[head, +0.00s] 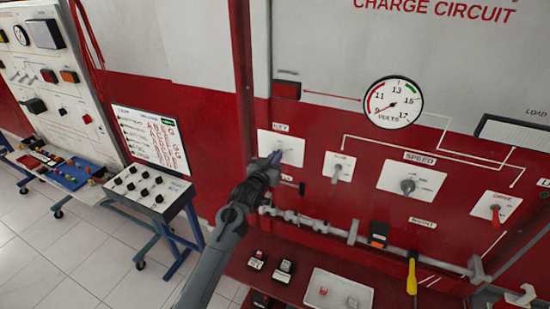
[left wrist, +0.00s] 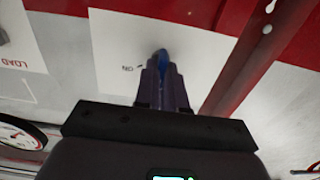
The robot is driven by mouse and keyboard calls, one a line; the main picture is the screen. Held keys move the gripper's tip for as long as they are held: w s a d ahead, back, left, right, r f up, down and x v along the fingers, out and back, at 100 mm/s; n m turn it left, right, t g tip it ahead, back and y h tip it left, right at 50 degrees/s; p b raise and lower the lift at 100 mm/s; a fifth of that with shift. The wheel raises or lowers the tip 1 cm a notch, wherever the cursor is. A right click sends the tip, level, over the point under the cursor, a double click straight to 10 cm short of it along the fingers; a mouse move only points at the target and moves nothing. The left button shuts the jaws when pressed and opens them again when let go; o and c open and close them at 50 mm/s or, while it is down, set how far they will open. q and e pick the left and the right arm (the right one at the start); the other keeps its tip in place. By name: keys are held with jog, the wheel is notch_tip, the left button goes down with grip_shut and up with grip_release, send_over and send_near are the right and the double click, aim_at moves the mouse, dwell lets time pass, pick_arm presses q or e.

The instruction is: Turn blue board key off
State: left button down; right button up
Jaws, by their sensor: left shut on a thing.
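The white key plate (head: 292,145), labelled KEY, is on the red and white charge circuit board. A small blue key (left wrist: 162,60) sits on this plate; in the left wrist view it shows between my fingertips. My left gripper (head: 273,162) reaches up to the plate and is shut on the key. In the left wrist view my left gripper (left wrist: 162,80) covers most of the key, and the word ON shows on the plate beside it. The key's exact angle is hard to tell. My right gripper is not in view.
Right of the plate are a small switch plate (head: 338,167), a SPEED knob plate (head: 410,184) and a volts gauge (head: 393,102). A rail (head: 310,221) runs below. A red shelf (head: 240,260) holds a white tray (head: 338,293). Another trainer stands left.

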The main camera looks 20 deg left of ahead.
pick_arm(q)
jog(key=shift+f, duration=0.1)
dwell(0.3)
jog(key=c, duration=1.2)
grip_release()
jog(key=shift+s, duration=0.1)
jog(key=s, duration=1)
jog(key=shift+s+a, duration=0.3)
jog(key=shift+a, duration=0.1)
